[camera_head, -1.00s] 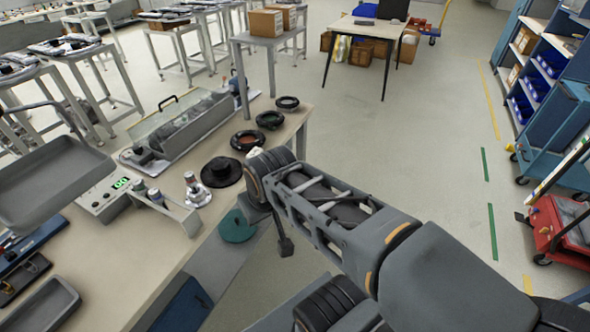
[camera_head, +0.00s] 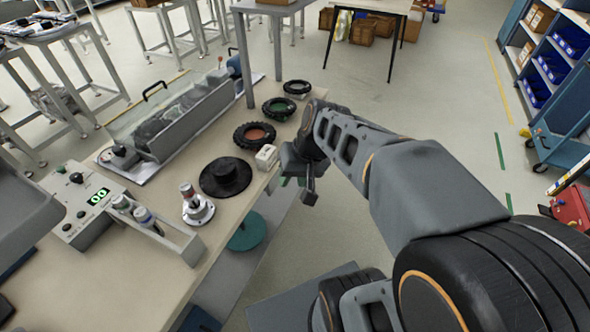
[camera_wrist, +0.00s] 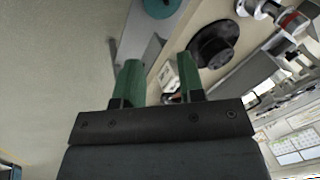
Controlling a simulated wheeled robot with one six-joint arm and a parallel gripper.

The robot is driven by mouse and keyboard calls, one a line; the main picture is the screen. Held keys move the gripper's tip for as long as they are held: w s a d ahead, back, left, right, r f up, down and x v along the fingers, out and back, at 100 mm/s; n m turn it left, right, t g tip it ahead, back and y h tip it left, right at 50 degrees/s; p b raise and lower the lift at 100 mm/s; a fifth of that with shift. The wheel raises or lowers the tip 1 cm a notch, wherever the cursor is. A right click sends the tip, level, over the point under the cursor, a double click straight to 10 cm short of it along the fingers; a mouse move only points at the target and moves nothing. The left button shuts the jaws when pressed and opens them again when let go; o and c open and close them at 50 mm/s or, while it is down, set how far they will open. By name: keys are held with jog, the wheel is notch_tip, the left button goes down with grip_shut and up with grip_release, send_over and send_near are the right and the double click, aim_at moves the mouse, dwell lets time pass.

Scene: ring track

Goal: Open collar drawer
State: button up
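No drawer can be clearly made out as the collar drawer. A dark blue panel (camera_head: 200,321) shows below the front edge of the workbench (camera_head: 130,285), at the bottom of the head view; I cannot tell if it is a drawer front. In the wrist view my gripper (camera_wrist: 158,70) has its two green fingers apart with nothing between them. In the head view the end of my arm is beside the bench's right edge, close to a small white box (camera_head: 266,157), and the fingers are mostly hidden.
On the bench are a black flanged disc (camera_head: 226,177), several rings including a red-centred one (camera_head: 255,134), a flanged metal post (camera_head: 197,206) and a control box (camera_head: 85,203). A teal disc (camera_head: 247,232) sits below the bench edge.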

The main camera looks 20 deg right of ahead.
jog(key=w+d+f+m+y+b, duration=0.1)
jog(key=w+d+f+y+b, duration=0.15)
jog(key=f, duration=0.25)
jog(key=w+d+f+m+y+b, duration=0.1)
jog(key=w+f+b, duration=0.2)
jog(key=f+b, duration=0.15)
jog(key=w+d+f+m+t+y+b, duration=0.25)
jog(key=w+d+f+t+b, duration=0.35)
jog(key=d, duration=0.3)
jog(key=w+d+f+m+t+y+b, duration=0.25)
jog(key=w+d+f+t+b, duration=0.2)
jog(key=d+f+b, duration=0.3)
jog(key=shift+m+g+h, duration=0.3)
jog(key=shift+g+h, duration=0.15)
jog(key=x, duration=0.4)
jog(key=b+x, duration=0.1)
jog(key=x, duration=0.7)
jog(key=shift+w+d+b, duration=0.15)
jog(key=shift+w+b, duration=0.15)
jog(key=shift+w, duration=0.1)
jog(key=shift+c, duration=0.3)
grip_shut()
